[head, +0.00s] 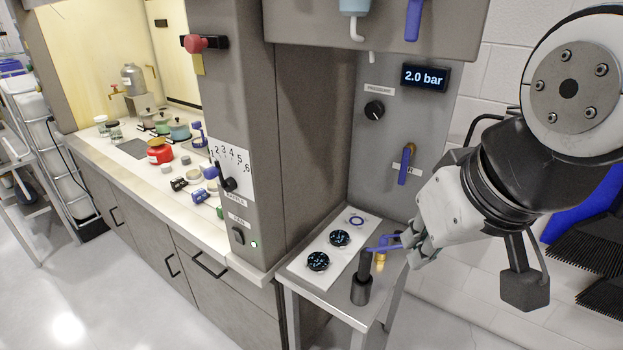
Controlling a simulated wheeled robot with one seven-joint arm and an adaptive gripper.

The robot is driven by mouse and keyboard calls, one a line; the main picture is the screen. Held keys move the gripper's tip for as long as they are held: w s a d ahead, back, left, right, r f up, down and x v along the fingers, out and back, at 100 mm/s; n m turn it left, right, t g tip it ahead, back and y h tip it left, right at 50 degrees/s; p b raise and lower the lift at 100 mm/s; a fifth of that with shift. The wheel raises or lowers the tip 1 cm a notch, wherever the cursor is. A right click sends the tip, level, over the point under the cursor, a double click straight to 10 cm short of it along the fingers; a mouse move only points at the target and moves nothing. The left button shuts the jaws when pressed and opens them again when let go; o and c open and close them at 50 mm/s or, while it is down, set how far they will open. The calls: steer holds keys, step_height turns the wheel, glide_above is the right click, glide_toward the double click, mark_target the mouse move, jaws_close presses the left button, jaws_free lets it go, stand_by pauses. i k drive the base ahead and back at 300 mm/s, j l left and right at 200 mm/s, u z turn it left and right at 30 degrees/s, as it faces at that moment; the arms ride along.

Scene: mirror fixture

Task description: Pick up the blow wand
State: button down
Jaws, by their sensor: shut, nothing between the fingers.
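What looks like the blow wand (365,265) stands upright in a dark round holder (361,291) on the small side table. It has a dark body, and a blue bent part (384,243) at its top reaches right toward my gripper. My gripper (411,247) is just right of the wand, with its fingers pointing left. It is shut and holds nothing. Whether a fingertip touches the blue part cannot be told. A brass fitting (380,261) shows between the wand and my gripper.
The side table (318,298) also bears two dark round discs (318,261) and a blue ring (356,221). Behind it, a grey panel has a pressure knob (374,110), a display reading 2.0 bar (425,77) and a blue lever (405,166). A cabinet (250,120) stands close on the left.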

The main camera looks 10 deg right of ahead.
mark_target(365, 258)
steer(key=j+z, duration=0.15)
steer(key=u, duration=0.1)
steer(key=k+j, duration=0.1)
steer(key=j, duration=0.25)
steer(key=k+j, duration=0.15)
steer(key=j, duration=0.2)
steer(key=k+j+u, duration=0.1)
steer(key=j, duration=0.25)
steer(key=k+j, duration=0.15)
steer(key=j, duration=0.2)
steer(key=k+j, duration=0.1)
steer(key=j, duration=0.25)
